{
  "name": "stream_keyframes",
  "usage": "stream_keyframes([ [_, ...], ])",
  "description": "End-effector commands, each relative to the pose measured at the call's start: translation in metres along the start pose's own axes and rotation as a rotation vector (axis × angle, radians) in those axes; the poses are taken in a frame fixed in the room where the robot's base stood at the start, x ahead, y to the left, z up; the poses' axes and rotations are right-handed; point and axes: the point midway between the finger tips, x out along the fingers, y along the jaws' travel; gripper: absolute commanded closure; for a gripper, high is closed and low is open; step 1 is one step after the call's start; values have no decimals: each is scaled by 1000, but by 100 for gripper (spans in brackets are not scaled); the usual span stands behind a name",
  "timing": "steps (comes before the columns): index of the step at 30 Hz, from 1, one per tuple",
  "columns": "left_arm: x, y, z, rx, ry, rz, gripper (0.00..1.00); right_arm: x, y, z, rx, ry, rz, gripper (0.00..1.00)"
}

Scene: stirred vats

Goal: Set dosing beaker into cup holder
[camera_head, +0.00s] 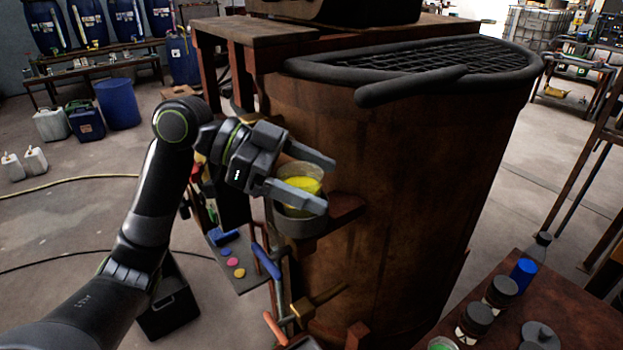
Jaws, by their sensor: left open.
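The dosing beaker (300,176) is a clear cup with yellow contents. It stands upright in the cup holder (300,226), a dark round ring fixed to the side of the large rusty vat (400,190). My left gripper (330,184) is open, with one finger on the far side of the beaker and one on the near side. The near finger hides part of the beaker's lower wall. I cannot tell whether either finger touches it. My right gripper is not in view.
A grid with a thick padded rim (440,70) covers the vat's top. Below the holder are a blue-handled valve (266,262) and pipes. A table (570,310) with dark jars stands at the lower right. Open floor (80,220) lies to the left.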

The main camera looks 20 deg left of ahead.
Motion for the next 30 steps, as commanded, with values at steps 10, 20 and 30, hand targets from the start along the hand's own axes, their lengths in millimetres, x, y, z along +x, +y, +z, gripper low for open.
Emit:
stream_keyframes([
  [10,-20,0,-48,5,0,-3,20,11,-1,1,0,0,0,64],
  [20,-35,0,-84,1,0,-1,20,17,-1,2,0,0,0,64],
  [30,-37,0,-89,0,0,-1,20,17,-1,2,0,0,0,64],
])
